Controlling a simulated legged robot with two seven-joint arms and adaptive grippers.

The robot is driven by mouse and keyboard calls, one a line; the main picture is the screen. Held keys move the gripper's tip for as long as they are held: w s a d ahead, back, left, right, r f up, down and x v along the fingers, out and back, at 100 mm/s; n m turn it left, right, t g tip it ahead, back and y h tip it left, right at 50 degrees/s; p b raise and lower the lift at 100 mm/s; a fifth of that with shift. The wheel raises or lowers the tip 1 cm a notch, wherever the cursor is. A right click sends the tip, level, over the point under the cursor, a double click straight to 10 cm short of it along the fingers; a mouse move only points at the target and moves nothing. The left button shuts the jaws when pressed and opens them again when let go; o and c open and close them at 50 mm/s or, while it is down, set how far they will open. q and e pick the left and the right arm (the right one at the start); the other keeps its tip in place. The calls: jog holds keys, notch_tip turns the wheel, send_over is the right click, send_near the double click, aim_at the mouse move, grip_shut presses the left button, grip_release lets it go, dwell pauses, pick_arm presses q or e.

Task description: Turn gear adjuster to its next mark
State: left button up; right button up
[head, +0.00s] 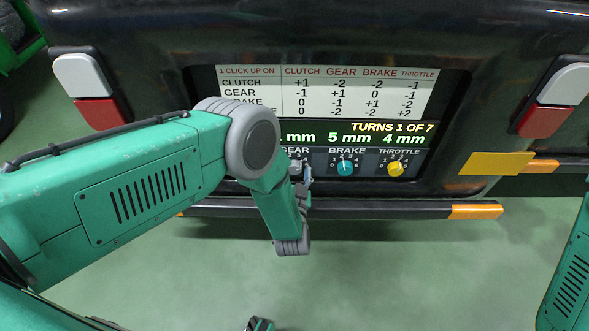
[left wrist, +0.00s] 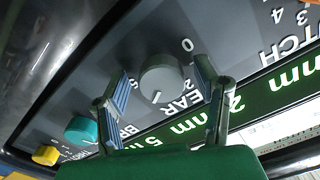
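The gear adjuster is a round grey knob (left wrist: 160,80) with a white pointer line, on the dark panel in the left wrist view. My left gripper (left wrist: 163,70) is open there, with one finger on each side of the knob; I cannot tell whether either finger touches it. In the head view my left gripper (head: 305,180) is at the panel under the GEAR label, and my arm hides most of the knob. A small green and dark part (head: 260,324) at the bottom edge may be my right gripper; its fingers cannot be made out.
The teal brake knob (head: 345,168) and yellow throttle knob (head: 396,168) sit to the right. The display (head: 375,134) reads TURNS 1 OF 7, below a white click table (head: 330,92). A dark bumper bar (head: 380,209) with orange ends runs below the panel.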

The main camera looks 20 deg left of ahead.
pick_arm(q)
jog(key=v, duration=1.2)
